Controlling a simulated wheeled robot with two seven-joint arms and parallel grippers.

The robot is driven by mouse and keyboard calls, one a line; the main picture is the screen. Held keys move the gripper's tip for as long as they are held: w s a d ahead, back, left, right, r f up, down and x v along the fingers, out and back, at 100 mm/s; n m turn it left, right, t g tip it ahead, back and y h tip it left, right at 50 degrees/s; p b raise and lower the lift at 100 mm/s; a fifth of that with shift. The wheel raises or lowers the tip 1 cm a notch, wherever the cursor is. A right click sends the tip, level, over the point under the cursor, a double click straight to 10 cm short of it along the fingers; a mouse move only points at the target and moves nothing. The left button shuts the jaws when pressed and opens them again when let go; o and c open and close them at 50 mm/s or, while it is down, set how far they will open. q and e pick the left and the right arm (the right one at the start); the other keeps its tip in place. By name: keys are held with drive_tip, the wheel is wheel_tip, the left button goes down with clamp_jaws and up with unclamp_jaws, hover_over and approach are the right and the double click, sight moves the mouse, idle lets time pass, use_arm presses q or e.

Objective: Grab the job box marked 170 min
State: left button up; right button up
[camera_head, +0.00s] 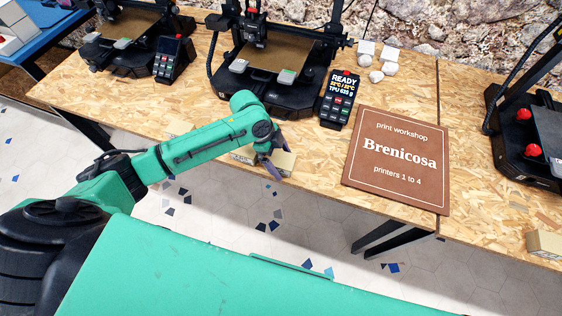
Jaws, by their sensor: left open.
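A small tan job box (284,161) sits near the front edge of the wooden table, before the middle printer. My left gripper (272,170) is open at this box, pointing down, with its fingers over the front side. The wrist hides part of the box, and I cannot tell whether the fingers touch it. A second tan box (546,243) lies at the right edge of the picture. Another pale box (179,127) shows partly behind my left forearm. No 170 min marking is readable on any box. My right gripper is not in view.
Printers also stand at the left (128,38) and right (545,133). White lumps (376,76) lie at the back.

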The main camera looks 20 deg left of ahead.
use_arm(q)
drive_tip(key=c, duration=1.5)
